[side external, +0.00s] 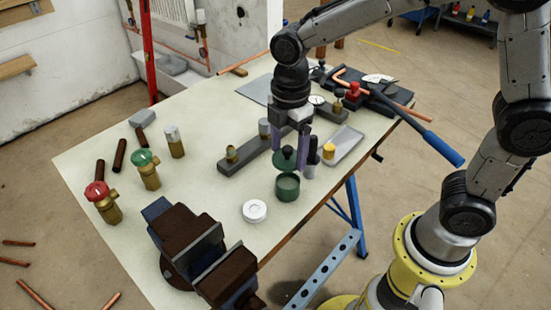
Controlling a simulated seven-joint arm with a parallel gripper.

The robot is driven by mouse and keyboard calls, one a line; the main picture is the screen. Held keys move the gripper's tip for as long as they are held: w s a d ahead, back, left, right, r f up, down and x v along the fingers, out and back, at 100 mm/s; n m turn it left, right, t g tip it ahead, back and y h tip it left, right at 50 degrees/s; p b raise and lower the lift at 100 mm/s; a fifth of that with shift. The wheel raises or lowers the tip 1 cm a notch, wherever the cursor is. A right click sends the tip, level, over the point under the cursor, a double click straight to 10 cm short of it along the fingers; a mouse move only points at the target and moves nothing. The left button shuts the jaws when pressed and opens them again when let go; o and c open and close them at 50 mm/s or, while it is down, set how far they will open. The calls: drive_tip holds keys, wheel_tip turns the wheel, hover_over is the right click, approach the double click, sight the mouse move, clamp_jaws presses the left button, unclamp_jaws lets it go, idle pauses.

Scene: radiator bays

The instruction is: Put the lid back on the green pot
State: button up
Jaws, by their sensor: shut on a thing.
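The green pot (288,188) stands open on the table near its front edge, with its dark inside showing. The dark green lid (284,161) is level and a little above the pot's far side, apart from the rim as far as I can tell. My gripper (289,157), with purple fingers, points down over the pot and is shut on the lid, around its knob. The fingertips partly hide the lid.
A white round piece (254,211) lies front left, near the vise (190,245).

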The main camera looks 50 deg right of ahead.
drive_tip(key=shift+w+d+f, duration=0.1)
drive_tip(key=shift+d+f, duration=0.15)
drive_tip(key=shift+d, duration=0.2)
drive_tip(key=shift+f, duration=2.95)
drive_tip(key=shift+f, duration=0.2)
drive_tip(key=o, duration=1.2)
drive_tip(key=shift+c, duration=0.2)
drive_tip(key=shift+r, duration=0.15)
drive_tip(key=shift+r, duration=3.4)
drive_tip(key=shift+c, duration=0.3)
